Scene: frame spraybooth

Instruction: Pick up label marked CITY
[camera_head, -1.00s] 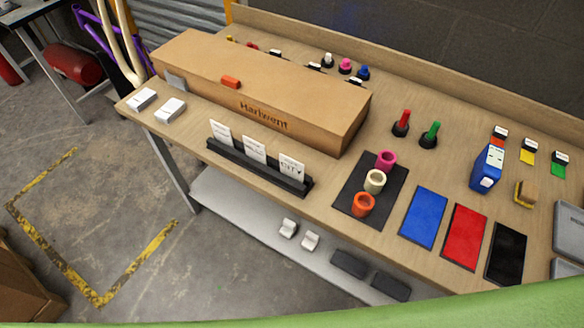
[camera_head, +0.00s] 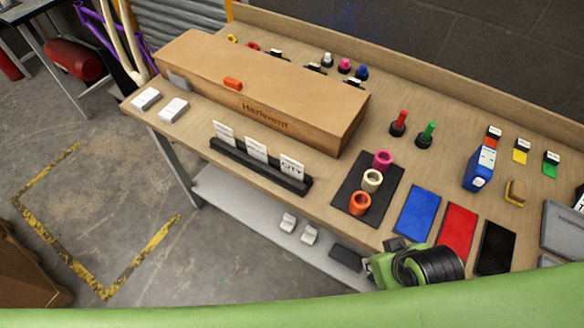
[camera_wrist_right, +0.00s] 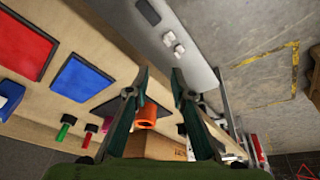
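The label marked CITY (camera_head: 292,167) is a small white card standing upright at the right end of a black slotted holder (camera_head: 225,153) on the bench's front edge. Two other white labels stand to its left, one in the middle (camera_head: 256,149) and one at the left end (camera_head: 224,132). My right gripper (camera_wrist_right: 160,72) is open and empty in the right wrist view, its two dark green fingers apart. In the head view only a green and black part of my right arm shows, well right of the holder. I cannot make out the CITY label in the wrist view. My left gripper is not in view.
A long cardboard box (camera_head: 270,85) lies behind the holder. A dark mat with pink, cream and orange rings (camera_head: 360,203) stands to the right, then blue (camera_head: 417,212), red (camera_head: 458,232) and black (camera_head: 496,247) pads. A grey lower shelf (camera_head: 232,205) juts out below.

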